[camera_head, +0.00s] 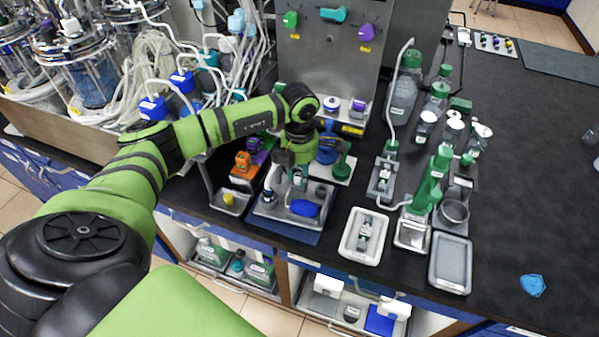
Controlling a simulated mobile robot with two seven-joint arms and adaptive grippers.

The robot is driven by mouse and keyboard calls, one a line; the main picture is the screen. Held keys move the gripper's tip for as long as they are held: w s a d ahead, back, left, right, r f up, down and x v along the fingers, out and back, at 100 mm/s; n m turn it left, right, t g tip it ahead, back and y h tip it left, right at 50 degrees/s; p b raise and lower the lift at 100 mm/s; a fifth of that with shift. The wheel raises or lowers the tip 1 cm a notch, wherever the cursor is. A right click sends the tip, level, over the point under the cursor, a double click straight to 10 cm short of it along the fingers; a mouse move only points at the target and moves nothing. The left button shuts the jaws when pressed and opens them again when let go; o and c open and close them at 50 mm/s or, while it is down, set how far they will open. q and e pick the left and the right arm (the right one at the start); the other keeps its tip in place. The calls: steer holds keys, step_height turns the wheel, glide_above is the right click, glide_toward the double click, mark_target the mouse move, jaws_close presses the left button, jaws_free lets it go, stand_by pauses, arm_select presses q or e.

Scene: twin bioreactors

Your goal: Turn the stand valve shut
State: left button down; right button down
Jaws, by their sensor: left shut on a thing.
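My left arm reaches in from the left, and its gripper (297,179) points down over a grey tray (265,212) near the bench's front edge. The fingers are shut on a small part, mostly hidden by the gripper. I cannot tell for sure whether that part is the stand valve, or how its handle is turned. A blue oval piece (304,208) lies in the tray just in front of the fingers. My right gripper is not in view.
A metal panel (325,65) with coloured handles rises behind. A white tray (350,252) and several green-capped bottles stand to the right. Glass vessels (88,80) and tubing crowd the left. The right bench is mostly clear.

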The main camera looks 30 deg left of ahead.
arm_select(q)
steer(key=m+b, duration=0.2)
steer(key=b, duration=0.1)
steer(key=m+b, duration=0.1)
steer(key=m, duration=0.1)
steer(key=shift+f, duration=0.25)
steer(key=m+b, duration=0.4)
steer(key=shift+m, duration=0.3)
steer(key=m+b, duration=0.3)
steer(key=m, duration=0.1)
steer(key=shift+m+b, duration=0.3)
steer(key=shift+r+m+b, duration=0.15)
steer(key=shift+m+b, duration=0.95)
steer(key=shift+m, duration=1.1)
steer(key=c, duration=1.2)
jaws_free()
